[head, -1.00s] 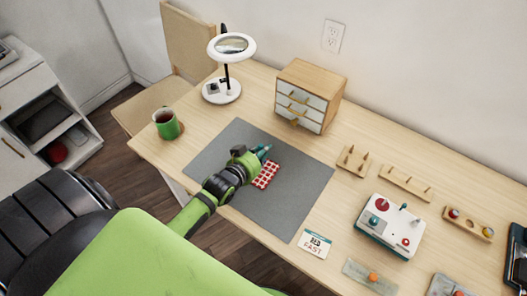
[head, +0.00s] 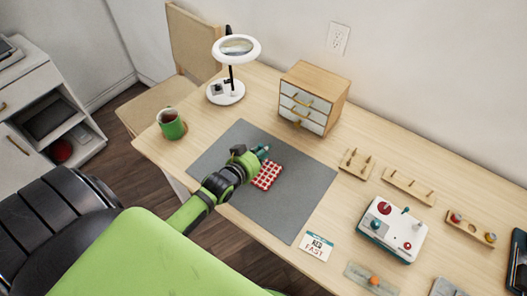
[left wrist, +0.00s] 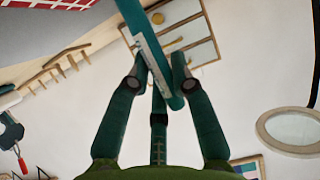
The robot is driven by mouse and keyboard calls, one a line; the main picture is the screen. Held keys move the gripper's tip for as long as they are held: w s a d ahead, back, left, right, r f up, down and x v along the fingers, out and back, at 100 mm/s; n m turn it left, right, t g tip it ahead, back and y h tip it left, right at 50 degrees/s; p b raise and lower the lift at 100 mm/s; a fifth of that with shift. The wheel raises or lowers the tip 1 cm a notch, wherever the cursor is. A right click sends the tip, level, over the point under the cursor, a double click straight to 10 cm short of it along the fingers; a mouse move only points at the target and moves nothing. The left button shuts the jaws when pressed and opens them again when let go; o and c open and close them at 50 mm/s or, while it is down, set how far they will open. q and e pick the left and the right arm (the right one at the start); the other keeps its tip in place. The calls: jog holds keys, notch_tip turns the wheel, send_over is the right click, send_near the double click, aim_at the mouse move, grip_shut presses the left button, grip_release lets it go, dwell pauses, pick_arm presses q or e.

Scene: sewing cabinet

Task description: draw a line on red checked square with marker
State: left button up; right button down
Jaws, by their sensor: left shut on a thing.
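The red checked square (head: 267,176) lies flat on the dark grey mat (head: 285,205). Part of the square also shows at the top left of the left wrist view (left wrist: 50,4). My left gripper (head: 262,151) is over the mat, just beyond the square's far edge in the head view. In the left wrist view, the fingers of my left gripper (left wrist: 159,82) are shut around a teal marker (left wrist: 148,45) with a pale strip along its side. The marker's tip is out of frame there, so I cannot tell whether it touches anything. My right gripper is not in view.
A small drawer cabinet (head: 314,97) and a ring lamp (head: 230,70) stand behind the mat. A green mug (head: 171,123) is at the left. Wooden peg racks (head: 408,186), a white control box (head: 392,229) and a card (head: 316,247) lie to the right. The mat's right part is clear.

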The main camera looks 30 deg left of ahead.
pick_arm(q)
jog(key=shift+a, duration=1.15)
dwell(0.9)
jog(key=shift+p, duration=0.3)
jog(key=shift+r+p, duration=0.25)
jog(key=shift+p, duration=0.1)
dwell(0.6)
notch_tip(320, 180, up, 4)
jog(key=p, duration=0.4)
jog(key=shift+r+p, duration=0.25)
jog(key=shift+p, duration=0.1)
jog(key=shift+w, duration=0.1)
